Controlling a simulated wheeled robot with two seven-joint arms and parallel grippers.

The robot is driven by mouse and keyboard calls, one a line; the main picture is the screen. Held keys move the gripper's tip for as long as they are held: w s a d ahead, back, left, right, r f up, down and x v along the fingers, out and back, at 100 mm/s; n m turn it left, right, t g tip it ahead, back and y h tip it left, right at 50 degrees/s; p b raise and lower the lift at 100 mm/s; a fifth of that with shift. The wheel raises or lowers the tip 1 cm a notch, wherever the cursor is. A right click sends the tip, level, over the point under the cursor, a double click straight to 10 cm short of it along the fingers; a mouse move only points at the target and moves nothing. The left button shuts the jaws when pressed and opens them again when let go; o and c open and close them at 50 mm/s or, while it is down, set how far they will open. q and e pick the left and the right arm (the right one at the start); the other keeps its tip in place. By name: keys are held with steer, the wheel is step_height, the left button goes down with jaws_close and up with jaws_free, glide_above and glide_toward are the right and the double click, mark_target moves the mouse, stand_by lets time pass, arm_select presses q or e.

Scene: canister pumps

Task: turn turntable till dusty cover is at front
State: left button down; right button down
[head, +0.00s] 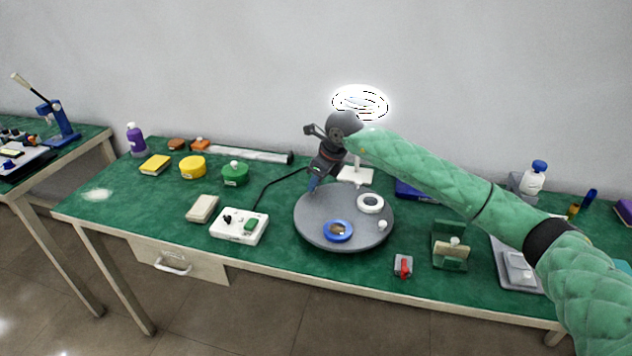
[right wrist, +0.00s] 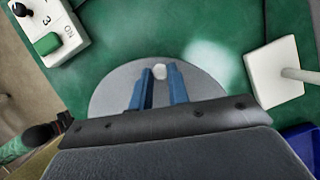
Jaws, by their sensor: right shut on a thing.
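The grey round turntable (head: 312,230) stands on the green table. A blue ring-shaped piece with a brownish middle (head: 338,231) lies near its front edge; I cannot tell whether this is the dusty cover. A white ring (head: 370,203) lies toward its back right, and a small white knob (head: 382,225) stands at its right edge. My right gripper (head: 313,184) is at the turntable's back-left edge. In the right wrist view, its blue fingers (right wrist: 160,82) are shut on a white knob (right wrist: 160,71) near the disc's rim. My left gripper is not in view.
A white switch box (head: 239,226) stands left of the turntable, its black cable running behind. A white stand (head: 355,175) is behind it. A red-handled switch (head: 403,266) and a green holder (head: 450,247) stand at the front right. The table's left front is mostly clear.

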steer(key=c, duration=1.3)
jaws_free()
steer(key=shift+c, duration=0.2)
